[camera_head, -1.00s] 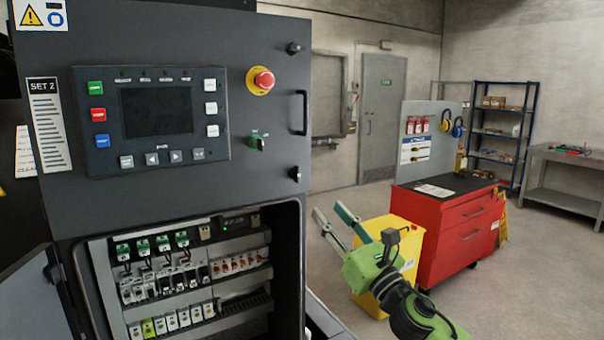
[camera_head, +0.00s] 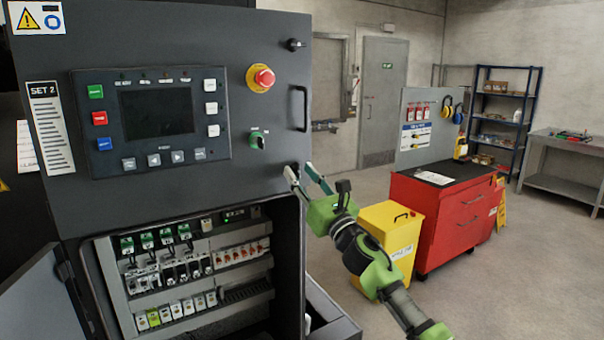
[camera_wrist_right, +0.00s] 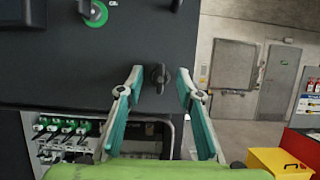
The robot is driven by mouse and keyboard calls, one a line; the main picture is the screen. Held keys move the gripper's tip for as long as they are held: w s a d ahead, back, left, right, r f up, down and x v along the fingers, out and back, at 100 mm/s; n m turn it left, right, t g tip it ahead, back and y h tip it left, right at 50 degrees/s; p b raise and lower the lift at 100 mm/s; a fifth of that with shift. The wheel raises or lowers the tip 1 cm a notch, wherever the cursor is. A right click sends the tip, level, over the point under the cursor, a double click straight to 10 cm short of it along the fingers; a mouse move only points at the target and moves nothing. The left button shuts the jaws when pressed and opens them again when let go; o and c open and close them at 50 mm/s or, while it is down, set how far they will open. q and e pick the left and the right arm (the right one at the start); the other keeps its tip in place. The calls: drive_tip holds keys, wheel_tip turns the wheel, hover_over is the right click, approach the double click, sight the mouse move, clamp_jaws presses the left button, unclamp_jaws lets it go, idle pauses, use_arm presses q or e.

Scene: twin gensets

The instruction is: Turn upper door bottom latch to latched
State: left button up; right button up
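The upper door (camera_head: 200,150) of the dark cabinet is closed above the open lower compartment. Its bottom latch, a small black knob, sits at the door's lower right corner; in the right wrist view the latch (camera_wrist_right: 159,76) shows with its grip roughly upright. My right gripper (camera_head: 305,172) is at that corner in the head view, and its fingers partly hide the latch there. In the wrist view the right gripper (camera_wrist_right: 158,92) is open, with a teal-padded finger on each side of the latch and gaps between. My left gripper is not in view.
A top latch (camera_head: 294,45) and a bar handle (camera_head: 299,108) are on the door's right edge. A yellow bin (camera_head: 392,235) and red tool cabinet (camera_head: 445,215) stand to the right.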

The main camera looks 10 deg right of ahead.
drive_tip(key=shift+c, duration=0.3)
clamp_jaws()
